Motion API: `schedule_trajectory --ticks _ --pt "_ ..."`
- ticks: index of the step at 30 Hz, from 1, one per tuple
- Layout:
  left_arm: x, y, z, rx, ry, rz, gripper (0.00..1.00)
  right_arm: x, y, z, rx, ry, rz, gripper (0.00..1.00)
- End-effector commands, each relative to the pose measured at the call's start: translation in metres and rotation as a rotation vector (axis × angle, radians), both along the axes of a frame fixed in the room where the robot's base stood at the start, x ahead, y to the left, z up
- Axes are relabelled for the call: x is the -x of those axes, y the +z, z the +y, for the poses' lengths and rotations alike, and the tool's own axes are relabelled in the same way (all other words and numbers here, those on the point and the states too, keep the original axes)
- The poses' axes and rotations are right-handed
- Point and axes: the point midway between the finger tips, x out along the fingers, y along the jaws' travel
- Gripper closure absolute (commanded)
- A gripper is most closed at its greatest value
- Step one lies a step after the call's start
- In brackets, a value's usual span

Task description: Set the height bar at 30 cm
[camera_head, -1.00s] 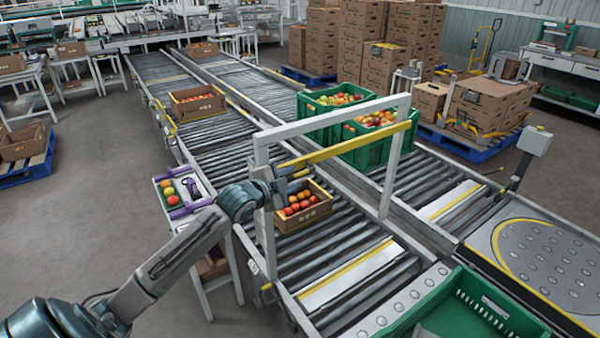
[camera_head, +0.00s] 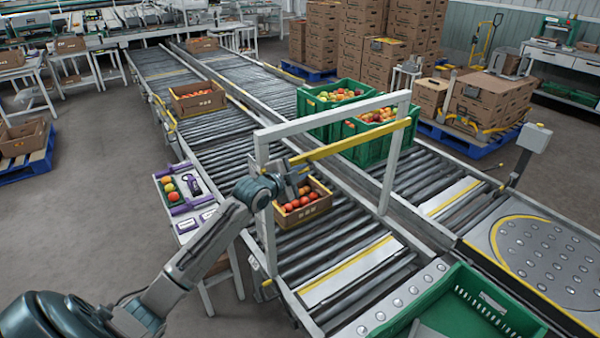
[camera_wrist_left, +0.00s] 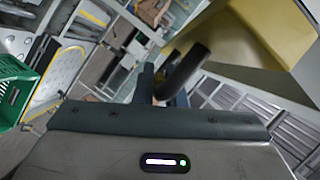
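The height bar (camera_head: 350,141) is a yellow beam across a white gantry frame (camera_head: 330,117) over the near roller conveyor. It slopes up to the right in the head view. My left gripper (camera_head: 293,172) is at the bar's left end, by the frame's left post. In the left wrist view the yellow bar (camera_wrist_left: 265,40) looms large at upper right. A dark round rod (camera_wrist_left: 185,70) sticks out close to the gripper's fingers (camera_wrist_left: 158,90). I cannot tell whether they touch or grip it. No height scale is readable. My right gripper is not in view.
Another crate (camera_head: 198,101) is farther up the line. Green crates (camera_head: 362,150) of tomatoes stand behind the frame. A small side table (camera_head: 185,228) stands left of the conveyor.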

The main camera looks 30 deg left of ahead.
Motion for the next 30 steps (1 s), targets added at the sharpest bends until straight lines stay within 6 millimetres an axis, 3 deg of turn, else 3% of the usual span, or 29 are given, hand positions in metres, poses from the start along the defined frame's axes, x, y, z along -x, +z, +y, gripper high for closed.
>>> schedule_trajectory --ticks 8,21,30 --pt "0.0 -0.012 0.0 0.001 0.0 0.002 1.0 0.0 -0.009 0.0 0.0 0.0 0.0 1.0" --pt "0.0 -0.107 -0.001 0.003 0.0 0.003 1.0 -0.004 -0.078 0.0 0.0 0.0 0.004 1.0" --pt "0.0 -0.14 0.0 0.001 0.0 0.002 1.0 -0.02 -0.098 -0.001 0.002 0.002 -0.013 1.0"
